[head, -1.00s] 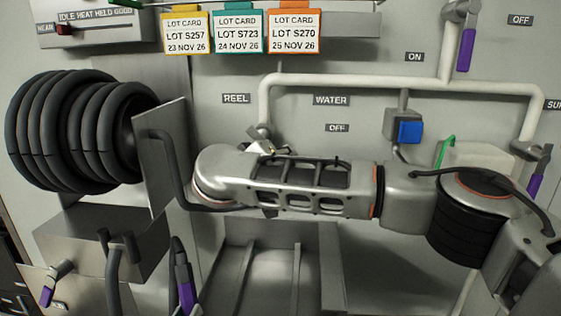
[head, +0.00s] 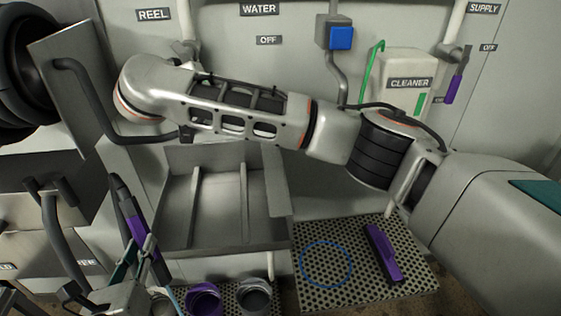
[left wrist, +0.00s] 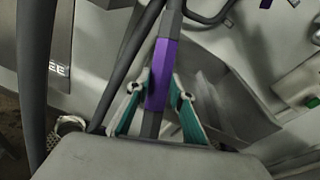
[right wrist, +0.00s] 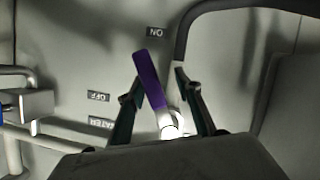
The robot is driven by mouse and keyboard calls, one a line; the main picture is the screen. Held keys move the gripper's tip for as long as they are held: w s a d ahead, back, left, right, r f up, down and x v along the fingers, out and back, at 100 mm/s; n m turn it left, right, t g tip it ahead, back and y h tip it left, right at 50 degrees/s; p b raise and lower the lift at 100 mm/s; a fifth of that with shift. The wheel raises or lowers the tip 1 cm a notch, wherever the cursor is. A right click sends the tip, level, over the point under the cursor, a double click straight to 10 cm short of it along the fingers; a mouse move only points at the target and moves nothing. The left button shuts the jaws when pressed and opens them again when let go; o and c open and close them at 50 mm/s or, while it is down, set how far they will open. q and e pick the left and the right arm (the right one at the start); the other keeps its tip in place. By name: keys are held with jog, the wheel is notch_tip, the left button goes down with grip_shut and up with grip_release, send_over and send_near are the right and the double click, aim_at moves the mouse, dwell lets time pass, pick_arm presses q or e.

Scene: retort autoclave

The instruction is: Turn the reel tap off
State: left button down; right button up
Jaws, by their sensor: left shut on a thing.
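The reel tap's purple lever (right wrist: 150,80) shows in the right wrist view, between the fingers of my right gripper (right wrist: 158,88). Those fingers stand apart with gaps beside the lever. The ON label (right wrist: 157,31) and OFF label (right wrist: 98,96) are on the wall near it. In the head view my right arm hides this tap and the right gripper, below the REEL label (head: 153,14). My left gripper (head: 138,243) is at the lower left, shut on a dark wand with a purple grip (head: 135,228). The left wrist view shows its teal fingers (left wrist: 157,90) around the purple grip (left wrist: 160,75).
A hose reel (head: 18,75) and its plate are at left. A sink-like tray (head: 265,200) lies below my right arm. A perforated shelf (head: 345,290) holds a purple-handled item (head: 383,255) beside a blue ring. A cleaner box (head: 408,70) and supply tap (head: 457,78) are at right.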

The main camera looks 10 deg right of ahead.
jog(key=s+a+r+m+y, duration=0.2)
jog(key=s+r, duration=0.2)
jog(key=s, duration=0.7)
jog(key=w+d+r+m+t, duration=0.4)
jog(key=w+d+m+t, duration=0.1)
jog(key=w+d+m, duration=0.2)
jog(key=d+f+m+t+h, duration=0.2)
jog(key=d+m+t+h, duration=0.25)
jog(key=d, duration=0.95)
jog(key=s+d+f+n+y, duration=0.3)
jog(key=s+f+n+y, duration=0.2)
jog(key=f, duration=0.5)
jog(key=s+d+f+n+y, duration=0.3)
jog(key=s+f+n+y, duration=0.2)
jog(key=f, duration=0.5)
jog(key=shift+d+f+n, duration=0.2)
jog(key=shift+n, duration=0.95)
jog(key=shift+s+g+y, duration=0.1)
jog(key=shift+g+y, duration=0.15)
